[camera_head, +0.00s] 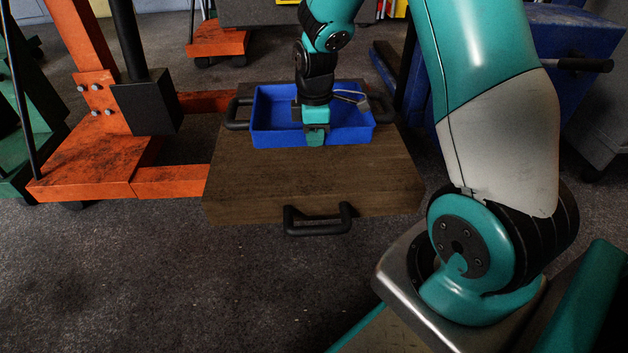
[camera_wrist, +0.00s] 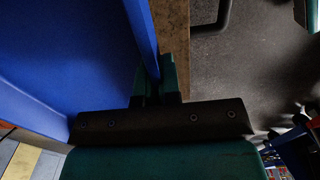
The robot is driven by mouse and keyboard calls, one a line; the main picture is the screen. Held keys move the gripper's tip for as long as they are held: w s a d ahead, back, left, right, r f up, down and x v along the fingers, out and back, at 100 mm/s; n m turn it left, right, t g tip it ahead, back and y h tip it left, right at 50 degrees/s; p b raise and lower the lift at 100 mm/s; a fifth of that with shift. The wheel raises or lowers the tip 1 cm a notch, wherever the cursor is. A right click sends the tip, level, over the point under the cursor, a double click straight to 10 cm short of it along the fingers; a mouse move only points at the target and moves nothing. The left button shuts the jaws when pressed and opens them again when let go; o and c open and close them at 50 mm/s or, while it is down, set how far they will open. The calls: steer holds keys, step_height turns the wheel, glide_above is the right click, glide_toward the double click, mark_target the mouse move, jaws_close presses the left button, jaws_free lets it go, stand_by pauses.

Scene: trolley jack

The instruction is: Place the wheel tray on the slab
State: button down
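The wheel tray (camera_head: 274,137) is a blue open box at the back part of the slab (camera_head: 305,182), a thick brown wooden block with black handles. My gripper (camera_head: 316,138) comes down from above at the tray's front wall. In the wrist view, its two teal fingers (camera_wrist: 157,82) stand on either side of the blue tray wall (camera_wrist: 140,35) and close on it. The slab's brown edge (camera_wrist: 173,25) shows beside the wall. The tray looks level and on or very close to the slab; its underside is hidden, so I cannot tell contact.
An orange jack or crane frame (camera_head: 100,165) stands at the left, its leg reaching the slab's side. A blue cabinet (camera_head: 575,50) stands at the back right. A black handle (camera_head: 318,219) juts from the slab's front. The grey floor in front is clear.

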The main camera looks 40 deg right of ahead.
mark_target(314, 182)
step_height(314, 182, down, 12)
steer(key=b, duration=0.5)
steer(key=shift+r+b, duration=0.25)
steer(key=shift+b, duration=0.1)
steer(key=shift+r, duration=0.15)
steer(key=c, duration=1.7)
jaws_free()
steer(key=shift+f, duration=0.2)
steer(key=o, duration=0.4)
